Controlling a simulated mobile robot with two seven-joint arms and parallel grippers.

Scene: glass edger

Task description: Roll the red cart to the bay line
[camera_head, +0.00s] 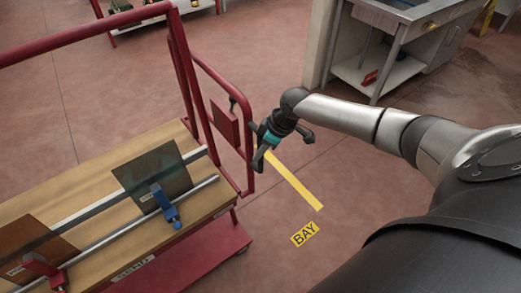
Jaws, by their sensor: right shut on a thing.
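The red cart (213,255) stands at the left, with a wooden deck, a red tubular frame and a red side handle (248,176). My right gripper (258,148) reaches in from the right and is shut on the cart's side handle; the exact contact is partly hidden by the gripper. The yellow bay line (298,184) lies on the floor just right of the cart, its far end hidden behind my gripper. A yellow BAY label (305,234) is at its near end. My left gripper is not in view.
On the cart are a dark glass pane (152,176), a brown pane (33,243), a blue clamp (165,205) and a red clamp (45,270). A metal workbench (400,75) stands at the upper right. Another red cart or rack is at the top left. Floor between is clear.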

